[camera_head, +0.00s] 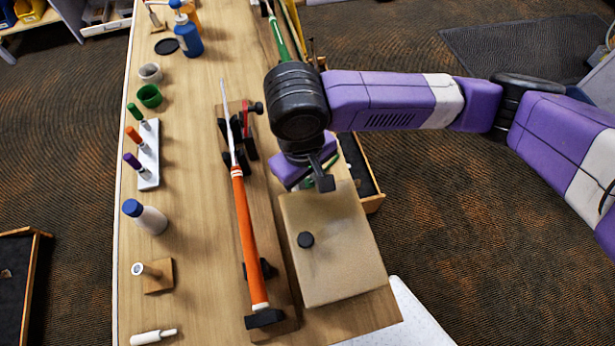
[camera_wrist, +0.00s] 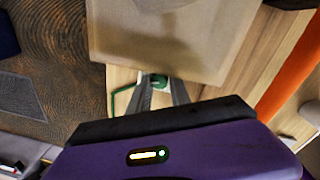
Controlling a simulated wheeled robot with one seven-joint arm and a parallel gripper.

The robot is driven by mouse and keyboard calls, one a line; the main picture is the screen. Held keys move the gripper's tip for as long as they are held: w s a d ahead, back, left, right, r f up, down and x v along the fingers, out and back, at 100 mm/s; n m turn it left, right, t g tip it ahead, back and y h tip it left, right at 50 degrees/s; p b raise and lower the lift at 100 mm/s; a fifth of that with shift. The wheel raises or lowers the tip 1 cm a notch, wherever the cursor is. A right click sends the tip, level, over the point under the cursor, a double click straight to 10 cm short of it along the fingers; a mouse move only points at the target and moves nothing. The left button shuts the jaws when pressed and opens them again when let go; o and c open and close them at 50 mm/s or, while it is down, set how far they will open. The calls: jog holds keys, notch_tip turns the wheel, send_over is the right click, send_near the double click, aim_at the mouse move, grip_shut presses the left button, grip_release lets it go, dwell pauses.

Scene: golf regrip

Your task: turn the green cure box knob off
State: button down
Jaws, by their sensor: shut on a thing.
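The cure box (camera_head: 345,260) is a tan box on the near right part of the bench, with a round black knob (camera_head: 305,240) on its top. The box also fills the top of the wrist view (camera_wrist: 215,45). The green knob (camera_wrist: 159,81) shows in the wrist view at the box's near edge, between my two fingers. My gripper (camera_wrist: 160,86) is shut on it, and the fingers partly cover it. In the head view my gripper (camera_head: 318,180) is at the far side of the box, and my arm hides the green knob there. I cannot tell the knob's angle.
An orange-gripped golf club (camera_head: 246,240) lies in black holders just left of the box. Bottles, cups and a white rack (camera_head: 149,155) line the bench's left side. An open drawer (camera_head: 360,165) sticks out behind the box. A thin green cord (camera_wrist: 116,100) runs beside the knob.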

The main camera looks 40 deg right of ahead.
dwell(0.5)
jog(key=c, duration=1.5)
grip_release()
